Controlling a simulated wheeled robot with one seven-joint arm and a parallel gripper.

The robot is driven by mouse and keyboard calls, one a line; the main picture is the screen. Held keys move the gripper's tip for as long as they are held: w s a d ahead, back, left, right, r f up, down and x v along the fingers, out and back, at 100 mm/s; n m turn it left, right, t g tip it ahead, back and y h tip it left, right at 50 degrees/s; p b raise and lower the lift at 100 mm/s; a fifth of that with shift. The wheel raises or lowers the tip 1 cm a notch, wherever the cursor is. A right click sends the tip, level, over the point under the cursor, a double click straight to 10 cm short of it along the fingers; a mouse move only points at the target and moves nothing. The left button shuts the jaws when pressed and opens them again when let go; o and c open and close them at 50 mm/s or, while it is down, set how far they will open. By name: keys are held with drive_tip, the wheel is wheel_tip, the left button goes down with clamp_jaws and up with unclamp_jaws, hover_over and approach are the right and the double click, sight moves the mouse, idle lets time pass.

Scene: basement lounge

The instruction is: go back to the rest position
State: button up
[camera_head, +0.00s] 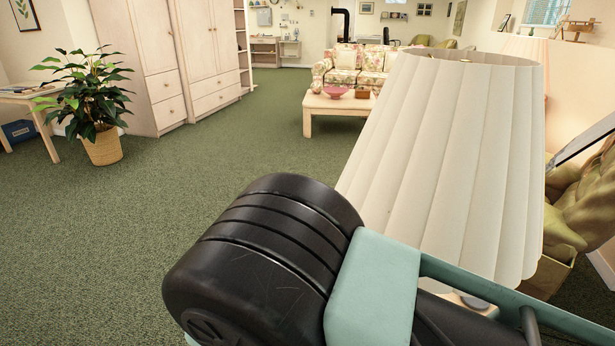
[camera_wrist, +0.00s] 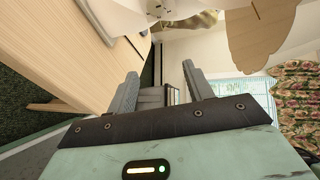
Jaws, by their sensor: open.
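My gripper (camera_wrist: 159,70) shows in the wrist view with its two grey fingers spread apart. I see nothing held between the fingertips. My gripper's fingers cannot be made out for sure in the head view, where dark and teal parts of my arm fill the lower middle. A large cream pleated lampshade (camera_head: 445,150) stands right behind those arm parts and hides much of the right side. Whether the arm touches it, I cannot tell.
A light wooden surface (camera_wrist: 60,45) lies left of the fingers in the wrist view. Green carpet (camera_head: 230,150) is open to the left and ahead. A potted plant (camera_head: 90,100), wardrobes (camera_head: 150,55), a coffee table (camera_head: 320,103) and a floral sofa (camera_head: 370,62) stand farther off.

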drive_tip(key=s+d+r+m+g+y+p, duration=0.1)
drive_tip(key=s+r+m+y, duration=0.3)
drive_tip(key=r+m, duration=0.5)
drive_tip(key=s+d+r+m+g+y+p, duration=0.2)
drive_tip(key=s+r+m+g+y, duration=0.2)
drive_tip(key=r+m, duration=0.4)
drive_tip(key=s+d+r+m+g+y+p, duration=0.1)
drive_tip(key=s+r+m+y, duration=0.3)
drive_tip(key=r+m, duration=0.5)
drive_tip(key=d+m+g+y, duration=0.1)
drive_tip(key=m, duration=0.7)
drive_tip(key=shift+s+d+r+g+y+p, duration=0.3)
drive_tip(key=shift+s+d+y+p, duration=0.05)
drive_tip(key=shift+s+y, duration=0.05)
